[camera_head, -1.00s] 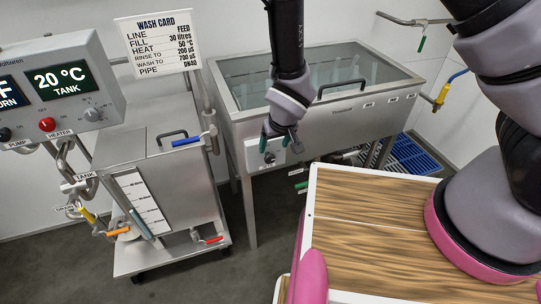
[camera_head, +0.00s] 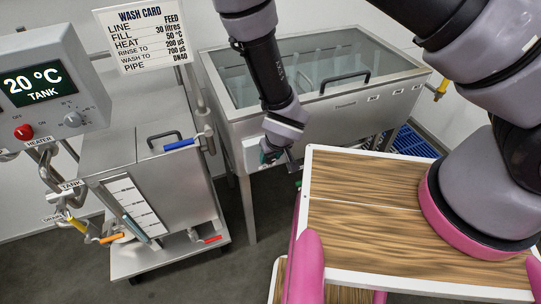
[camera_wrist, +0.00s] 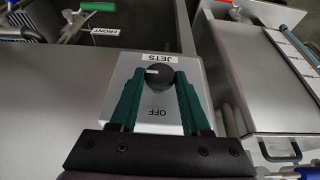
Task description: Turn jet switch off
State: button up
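The jets switch is a dark round knob (camera_wrist: 158,77) on a grey box (camera_wrist: 118,75), under a JETS label (camera_wrist: 159,58) in the wrist view. A short white mark on the knob points left in that view. The word OFF (camera_wrist: 158,113) is printed below it, upside down. My gripper (camera_wrist: 159,74) is open, with one green finger on each side of the knob. I cannot tell whether the fingers touch it. In the head view my gripper (camera_head: 277,158) is at the front of the steel tank (camera_head: 330,108) and hides the knob.
A wheeled steel tank (camera_head: 160,185) with a blue handle (camera_head: 180,145) stands to the left. A control panel (camera_head: 50,85) reads 20 °C. A wash card (camera_head: 148,38) hangs above. My wood-topped base fills the front right. Blue grating (camera_head: 408,143) lies at the back right.

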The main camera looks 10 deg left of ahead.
grip_shut()
jog(key=shift+s+a, duration=0.1)
jog(key=t+h, duration=0.1)
jog(key=h, duration=0.1)
jog(key=n+t+h, duration=0.1)
jog(key=t+h, duration=0.1)
jog(key=a+t+h, duration=0.1)
jog(key=h, duration=0.1)
jog(key=shift+s+f+n+t+h, duration=0.25)
jog(key=shift+s+n+t+h, duration=0.05)
jog(key=shift+n, duration=0.1)
jog(key=shift+s+a+f+n+t+h, duration=0.1)
jog(key=shift+f+n+t+h, duration=0.25)
jog(key=shift+t+h, duration=0.7)
jog(key=shift+a+f+n+t+h, duration=0.1)
jog(key=shift+n+t+h, duration=0.4)
jog(key=shift+t+h, duration=0.55)
jog(key=shift+s+f+n+t+h, duration=0.1)
jog(key=shift+f+n+t+h, duration=0.25)
jog(key=shift+t+h, duration=0.7)
jog(key=shift+r, duration=0.1)
